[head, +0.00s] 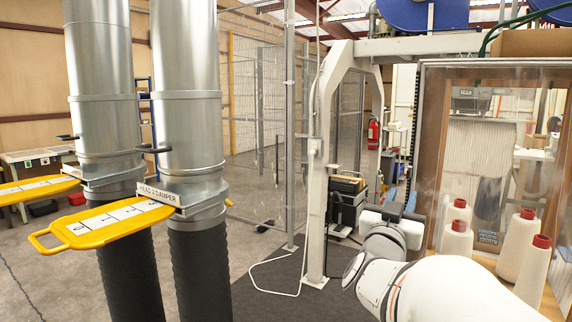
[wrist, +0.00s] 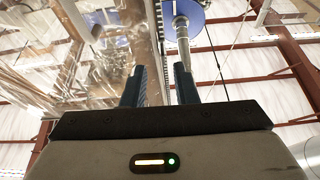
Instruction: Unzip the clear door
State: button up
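A clear, see-through panel in a frame (head: 490,95), which looks like the clear door, stands at the right of the head view. Clear, shiny sheeting (wrist: 75,70) also fills the upper left of the wrist view. A dark, toothed-looking strip (head: 413,115) runs upright left of the panel; I cannot tell whether it is the zip. No zip pull can be made out. My gripper (wrist: 162,85) points upward in the wrist view, its two dark fingers apart with nothing seen between them. In the head view my arm reaches in from the lower right, and its fingers cannot be made out.
Several cream cones with red tops (head: 457,242) stand at the right, close to my arm. A white post (head: 317,180) rises left of my arm. Two metal ducts with yellow handles (head: 105,225) stand at the left. Blue reels (head: 420,12) are overhead. Open floor lies between ducts and post.

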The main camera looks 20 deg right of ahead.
aim_at(407, 176)
jog(key=x, duration=0.2)
jog(key=p+x, duration=0.1)
jog(key=x, duration=0.2)
jog(key=r+p+x, duration=0.1)
jog(key=x, duration=0.1)
jog(key=shift+w+a+r, duration=0.1)
jog(key=shift+w, duration=0.05)
grip_shut()
dwell(0.5)
